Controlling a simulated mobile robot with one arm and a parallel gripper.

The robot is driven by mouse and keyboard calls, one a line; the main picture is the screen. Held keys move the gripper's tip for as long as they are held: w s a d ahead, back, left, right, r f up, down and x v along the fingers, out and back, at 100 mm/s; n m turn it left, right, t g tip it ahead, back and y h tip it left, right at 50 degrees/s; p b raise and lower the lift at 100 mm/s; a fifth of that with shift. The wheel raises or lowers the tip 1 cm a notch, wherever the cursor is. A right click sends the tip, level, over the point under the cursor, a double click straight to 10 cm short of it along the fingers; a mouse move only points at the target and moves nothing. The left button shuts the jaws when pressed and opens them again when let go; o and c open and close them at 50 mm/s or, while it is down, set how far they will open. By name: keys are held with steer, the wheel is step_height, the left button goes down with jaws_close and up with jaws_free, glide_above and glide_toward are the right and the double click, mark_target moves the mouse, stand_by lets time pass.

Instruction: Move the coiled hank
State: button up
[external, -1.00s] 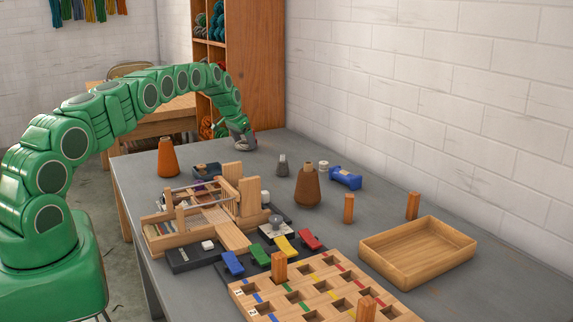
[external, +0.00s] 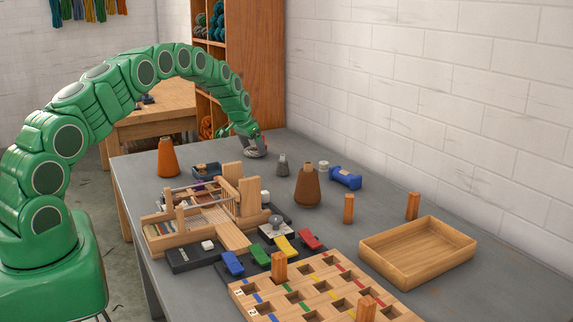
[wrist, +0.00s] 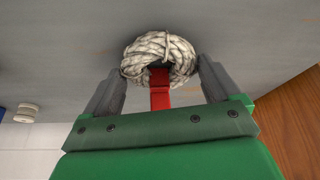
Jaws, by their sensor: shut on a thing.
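The coiled hank (wrist: 147,47) is a ring of thick off-white rope, seen in the wrist view at the ends of my fingers. My gripper (wrist: 160,66) is shut on it, with one grey finger on each side. A red part shows between the fingers and runs up to the ring's centre. In the external view my gripper (external: 254,147) is low over the far end of the grey table, and the hank is too small there to make out clearly. I cannot tell whether the hank touches the table.
A grey weight (external: 283,166), a brown cone (external: 307,188) and a blue object (external: 346,178) stand right of my gripper. An orange cone (external: 168,160) and a wooden loom (external: 205,215) are nearer. A wooden tray (external: 418,252) is empty at the right. The wooden shelf (external: 255,70) stands behind.

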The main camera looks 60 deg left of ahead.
mark_target(259, 159)
steer(key=shift+d, duration=4.55)
steer(key=o, duration=0.7)
steer(key=shift+o, duration=0.2)
steer(key=shift+r, duration=0.1)
steer(key=v, duration=0.7)
steer(key=shift+s+r, duration=0.2)
steer(key=shift+r, duration=0.05)
